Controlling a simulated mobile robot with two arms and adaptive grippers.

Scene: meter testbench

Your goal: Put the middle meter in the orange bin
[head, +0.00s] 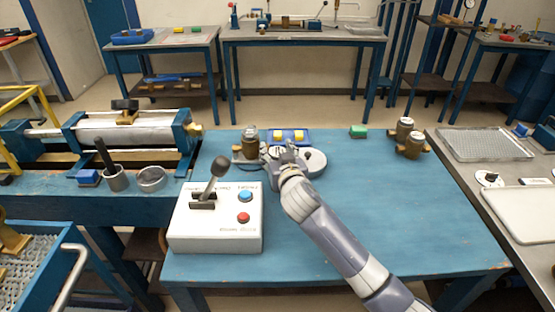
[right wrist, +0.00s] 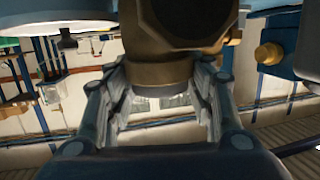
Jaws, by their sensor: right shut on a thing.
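A brass meter (head: 249,143) with a greyish top stands upright towards the back of the blue table, left of the other meters. My right gripper (head: 270,155) reaches it from its right side. In the right wrist view the brass body of a meter (right wrist: 160,75) sits between the fingers, and the gripper (right wrist: 160,100) is shut on it. Two more brass meters, one farther back (head: 405,126) and one nearer (head: 411,146), stand close together at the table's right back. I see no orange bin. My left gripper is not in view.
A white control box (head: 215,235) with a lever and red and blue buttons stands at the front left. The table's right front (head: 430,220) is clear.

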